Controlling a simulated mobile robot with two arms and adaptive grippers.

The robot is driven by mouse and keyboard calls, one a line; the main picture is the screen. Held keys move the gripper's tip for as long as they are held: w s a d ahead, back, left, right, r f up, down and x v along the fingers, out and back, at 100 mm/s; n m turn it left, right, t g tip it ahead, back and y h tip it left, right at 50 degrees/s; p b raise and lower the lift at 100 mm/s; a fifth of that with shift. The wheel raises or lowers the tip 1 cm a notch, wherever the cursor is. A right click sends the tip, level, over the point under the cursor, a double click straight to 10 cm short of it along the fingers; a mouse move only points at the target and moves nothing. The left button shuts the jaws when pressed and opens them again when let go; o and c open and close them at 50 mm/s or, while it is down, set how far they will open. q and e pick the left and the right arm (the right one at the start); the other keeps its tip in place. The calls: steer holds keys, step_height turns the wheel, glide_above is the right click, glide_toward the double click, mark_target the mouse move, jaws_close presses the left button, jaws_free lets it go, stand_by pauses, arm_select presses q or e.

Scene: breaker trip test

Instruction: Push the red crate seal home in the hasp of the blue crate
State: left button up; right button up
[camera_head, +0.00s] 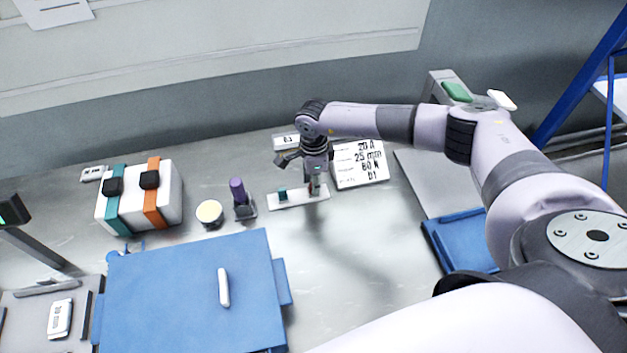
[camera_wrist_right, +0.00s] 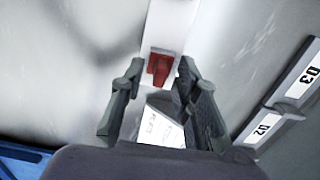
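A small red piece (camera_head: 311,189), which looks like the red crate seal, sits at the right end of a white strip (camera_head: 290,201) on the table. The right wrist view shows it as a red block (camera_wrist_right: 160,68) on the strip. My right gripper (camera_head: 316,184) points down over that end. In the wrist view its fingers (camera_wrist_right: 160,72) are apart, one on each side of the red block, with gaps visible. The large blue box (camera_head: 165,290) at lower left, probably the blue crate, has a white bar on top. I cannot make out a hasp. My left gripper is not in view.
A teal piece (camera_head: 282,193) sits on the strip's left end. Left of it stand a purple-topped item (camera_head: 238,190), a round cup (camera_head: 209,212) and a white box with straps (camera_head: 172,186). A blue tray (camera_head: 445,246) lies right.

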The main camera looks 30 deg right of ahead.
steer(key=shift+r+p, duration=0.2)
steer(key=shift+p, duration=0.2)
steer(key=shift+w+r+b, duration=0.1)
steer(key=shift+r+b, duration=0.2)
steer(key=shift+b, duration=0.05)
steer(key=r, duration=0.1)
steer(key=r+b, duration=0.2)
steer(key=shift+w+a+r, duration=0.15)
steer(key=shift+w, duration=0.1)
step_height(320, 180, up, 13)
steer(key=b, duration=0.3)
steer(key=shift+r+b, duration=0.15)
steer(key=shift+b, duration=0.15)
